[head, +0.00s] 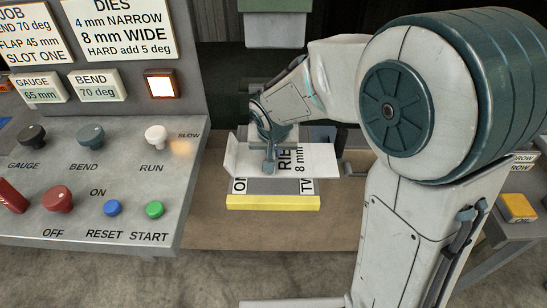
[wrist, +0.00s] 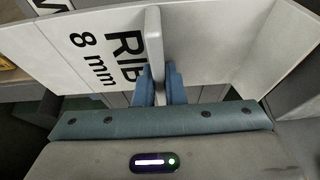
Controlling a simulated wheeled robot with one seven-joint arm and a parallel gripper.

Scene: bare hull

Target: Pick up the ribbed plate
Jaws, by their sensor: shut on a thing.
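The ribbed plate (head: 321,160) is a pale sheet with a bent-up flap at its left end, printed "RIB 8 mm". In the wrist view the plate (wrist: 215,45) fills the upper part, with an upright rib (wrist: 154,42) across its middle. My gripper (wrist: 160,85) has its two blue fingers on either side of the rib, shut on it. In the head view my gripper (head: 269,163) comes down onto the plate from above. The plate appears above a grey block with a yellow front edge (head: 273,202); whether they touch is unclear.
A control panel (head: 100,190) with knobs and coloured buttons stands at the left, below signs and a lit lamp (head: 160,85). At the right is a bench with a yellow block (head: 517,207). The brown surface in front (head: 270,234) is clear.

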